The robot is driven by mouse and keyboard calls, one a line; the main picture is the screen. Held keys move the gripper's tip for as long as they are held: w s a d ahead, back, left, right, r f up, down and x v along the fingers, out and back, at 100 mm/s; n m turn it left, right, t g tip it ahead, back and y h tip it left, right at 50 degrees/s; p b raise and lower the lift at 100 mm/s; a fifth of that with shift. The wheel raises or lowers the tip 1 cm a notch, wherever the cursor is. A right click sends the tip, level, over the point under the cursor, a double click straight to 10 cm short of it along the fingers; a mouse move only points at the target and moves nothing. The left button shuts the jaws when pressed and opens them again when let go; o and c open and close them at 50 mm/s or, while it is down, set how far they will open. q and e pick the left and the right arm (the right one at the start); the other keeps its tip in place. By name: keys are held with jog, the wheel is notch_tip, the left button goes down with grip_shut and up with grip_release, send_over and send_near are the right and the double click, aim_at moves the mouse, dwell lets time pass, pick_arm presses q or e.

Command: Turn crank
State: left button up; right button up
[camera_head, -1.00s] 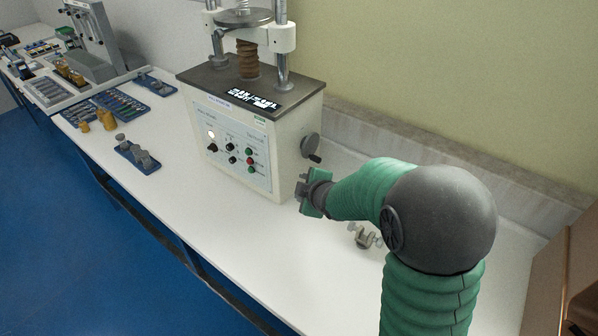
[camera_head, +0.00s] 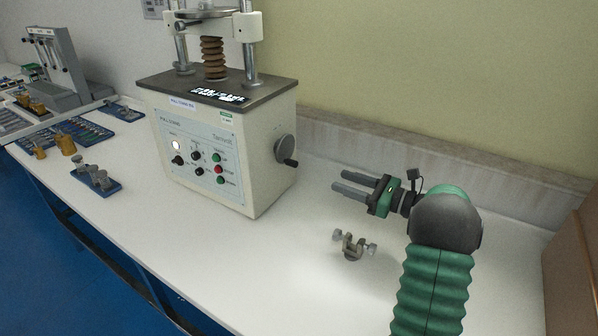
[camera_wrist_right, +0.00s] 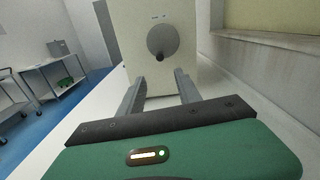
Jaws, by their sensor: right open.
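The crank (camera_head: 285,149) is a round grey disc with a short dark handle on the right side of the cream hardness tester (camera_head: 220,160). In the right wrist view the crank (camera_wrist_right: 162,41) faces me on the tester's side panel, its handle at the bottom of the disc. My right gripper (camera_head: 345,182) is open and empty to the right of the crank, with its fingers pointing toward it and a clear gap between. In the wrist view the two fingers (camera_wrist_right: 158,88) are spread just below the crank. My left gripper is not in view.
A small metal clamp fixture (camera_head: 353,246) lies on the white bench (camera_head: 290,290) below my right gripper. The wall ledge (camera_head: 420,165) runs behind the arm. Blue trays with small parts (camera_head: 95,178) stand left of the tester. A brown box (camera_head: 575,270) is at the right edge.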

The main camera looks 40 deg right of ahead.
send_near(290, 150)
jog(key=w+a+f, duration=0.2)
jog(key=w+a, duration=0.2)
jog(key=shift+w+a+f, duration=0.1)
jog(key=shift+w+a, duration=0.05)
grip_shut()
